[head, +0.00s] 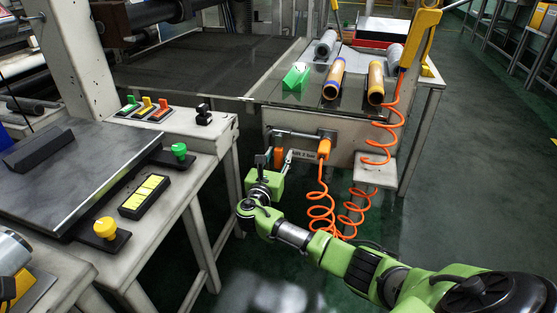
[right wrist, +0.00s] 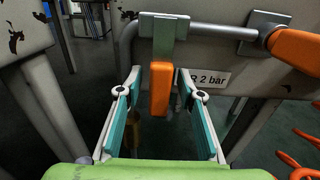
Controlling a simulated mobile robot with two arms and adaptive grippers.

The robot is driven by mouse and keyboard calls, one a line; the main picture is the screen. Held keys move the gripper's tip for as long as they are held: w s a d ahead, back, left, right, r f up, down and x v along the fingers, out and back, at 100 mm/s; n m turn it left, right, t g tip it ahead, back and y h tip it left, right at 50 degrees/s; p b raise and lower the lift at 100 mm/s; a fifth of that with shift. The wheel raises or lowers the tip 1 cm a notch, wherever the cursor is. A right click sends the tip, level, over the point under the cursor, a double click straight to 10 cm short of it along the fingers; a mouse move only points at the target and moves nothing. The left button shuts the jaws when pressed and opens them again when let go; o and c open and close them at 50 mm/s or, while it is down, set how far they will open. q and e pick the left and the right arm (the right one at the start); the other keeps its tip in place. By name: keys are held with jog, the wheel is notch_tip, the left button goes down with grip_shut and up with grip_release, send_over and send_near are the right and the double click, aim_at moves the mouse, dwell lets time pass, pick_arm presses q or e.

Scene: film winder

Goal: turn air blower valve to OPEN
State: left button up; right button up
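The air blower valve has an orange handle (right wrist: 160,88) that hangs straight down, across the horizontal pipe, below a grey-green bracket (right wrist: 164,38). In the head view the handle (head: 278,157) shows small on the front of the grey machine, beside a label. My right gripper (right wrist: 160,80) is open, with one finger on each side of the handle. Gaps show between the handle and both fingers. The right gripper (head: 275,160) also shows at the valve in the head view, its arm reaching in from the lower right. My left gripper is in neither view.
The metal pipe (right wrist: 220,31) runs right to an orange fitting (right wrist: 297,48). A label (right wrist: 207,77) reading "2 bar" sits behind the right finger. Orange coiled hoses (head: 320,208) hang right of the valve. A control bench (head: 175,205) stands at left, with open floor between.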

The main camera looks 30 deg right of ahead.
jog(key=shift+c, duration=0.4)
grip_shut()
